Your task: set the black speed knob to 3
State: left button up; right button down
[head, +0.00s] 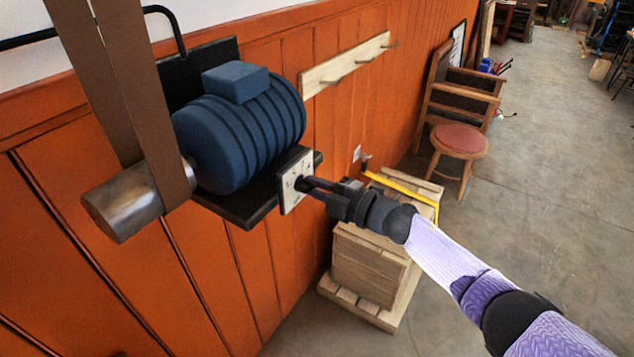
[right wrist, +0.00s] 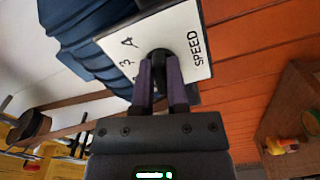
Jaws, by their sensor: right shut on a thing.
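The black speed knob (right wrist: 162,58) sits on a white dial plate (right wrist: 190,22) lettered SPEED. The plate also shows in the head view (head: 292,190), upright at the end of the blue motor's shelf. My right gripper (head: 312,187) reaches it from the right and is shut on the knob. In the right wrist view, the purple fingers of my right gripper (right wrist: 162,75) lie on both sides of the knob. A 3 and what looks like a 4 show left of the knob; other marks are partly hidden. The pointer direction cannot be told. My left gripper is not in view.
The blue motor (head: 238,135) with a metal pulley (head: 125,205) and brown belt (head: 135,90) stands left of the plate, against an orange wall (head: 120,270). Wooden crates (head: 370,265) stand below my right arm. A stool (head: 459,140) and open floor (head: 560,180) lie to the right.

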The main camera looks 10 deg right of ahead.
jog(key=shift+f+m, duration=0.1)
jog(key=shift+m, duration=0.3)
jog(key=c, duration=0.6)
grip_release()
jog(key=shift+c, duration=0.2)
jog(key=v, duration=1)
